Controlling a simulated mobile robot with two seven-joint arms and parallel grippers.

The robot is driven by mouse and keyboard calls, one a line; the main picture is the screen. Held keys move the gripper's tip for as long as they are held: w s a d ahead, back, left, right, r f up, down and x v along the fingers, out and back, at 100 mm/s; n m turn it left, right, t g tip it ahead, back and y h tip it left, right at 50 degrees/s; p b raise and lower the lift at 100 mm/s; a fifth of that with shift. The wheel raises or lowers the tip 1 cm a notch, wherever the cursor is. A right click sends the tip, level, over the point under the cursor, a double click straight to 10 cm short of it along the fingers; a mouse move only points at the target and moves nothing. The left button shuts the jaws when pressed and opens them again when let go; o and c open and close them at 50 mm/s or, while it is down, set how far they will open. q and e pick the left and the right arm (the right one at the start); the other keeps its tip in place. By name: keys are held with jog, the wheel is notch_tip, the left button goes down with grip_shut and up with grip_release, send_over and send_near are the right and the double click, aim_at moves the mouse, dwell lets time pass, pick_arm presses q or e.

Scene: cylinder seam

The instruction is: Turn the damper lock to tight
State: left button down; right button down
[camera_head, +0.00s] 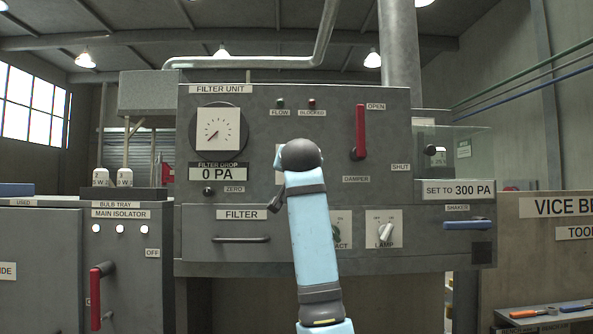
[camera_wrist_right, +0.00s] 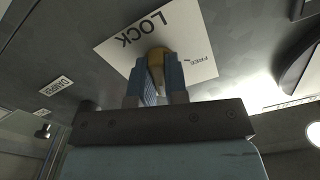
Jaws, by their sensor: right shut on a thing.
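The damper lock is a white plate (camera_wrist_right: 120,42) marked LOCK and FREE, with a yellowish-brown knob (camera_wrist_right: 156,57) on it, seen in the right wrist view. My right gripper (camera_wrist_right: 155,78) is shut on this knob, one blue finger on each side. Any TIGHT marking and the knob's pointer are hidden or not readable. The red damper lever (camera_head: 361,128) stands upright beside the OPEN label. My left gripper is in neither view.
The filter unit panel (camera_head: 270,110) carries a gauge (camera_head: 217,130), reading 0 PA below it, and a lamp knob (camera_head: 385,232). A drawer handle (camera_head: 241,240) and a blue shaker handle (camera_head: 467,224) stick out. A red isolator lever (camera_head: 96,298) is at left.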

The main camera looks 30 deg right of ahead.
jog(key=m, duration=0.3)
jog(key=shift+a+m, duration=0.1)
jog(key=shift+m, duration=0.2)
jog(key=shift+m+p, duration=0.45)
jog(key=shift+m, duration=1.85)
jog(key=shift+f, duration=0.1)
jog(key=c, duration=1.1)
grip_release()
jog(key=shift+c, duration=0.2)
jog(key=shift+s, duration=0.1)
jog(key=b+v, duration=0.3)
jog(key=v, duration=1)
jog(key=shift+s+b, duration=0.3)
jog(key=shift+s, duration=0.05)
